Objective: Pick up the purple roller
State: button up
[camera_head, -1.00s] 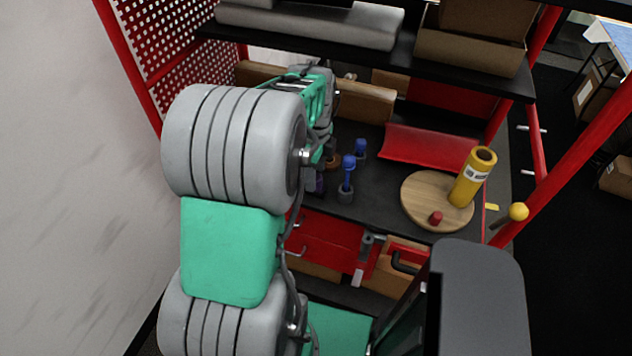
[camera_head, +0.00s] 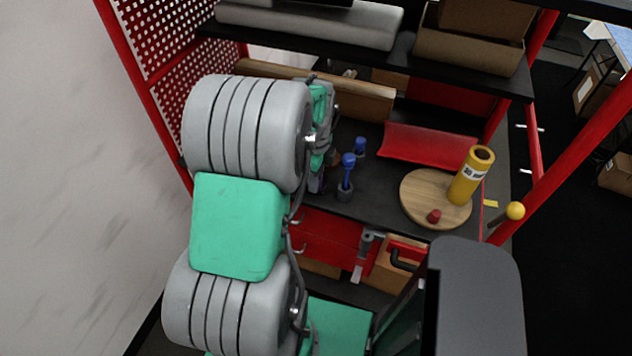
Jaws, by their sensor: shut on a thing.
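The purple roller (camera_head: 316,183) shows only as a small dark purple patch at the left of the black work surface, just below my wrist. My arm hides most of it. My gripper (camera_head: 321,168) is at the end of the green and grey wrist, pointing down at the roller, and is shut on it. The fingertips are mostly hidden behind the arm, and I cannot tell whether the roller is clear of the surface.
Two blue-topped rollers (camera_head: 347,172) (camera_head: 360,147) stand close to the right of my gripper. A round wooden board (camera_head: 416,198) holds a yellow cylinder (camera_head: 469,177) and a small red piece (camera_head: 434,216). A black shelf (camera_head: 400,63) hangs above, and a perforated red-framed panel (camera_head: 165,40) is at left.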

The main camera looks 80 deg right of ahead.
grip_shut()
jog(key=shift+r, duration=0.6)
jog(key=s+a+r+b, duration=0.2)
jog(key=a+r+b, duration=0.2)
jog(key=a+r, duration=0.8)
jog(key=shift+a, duration=1)
jog(key=shift+o, duration=1.7)
grip_release()
jog(key=shift+s, duration=0.1)
grip_shut()
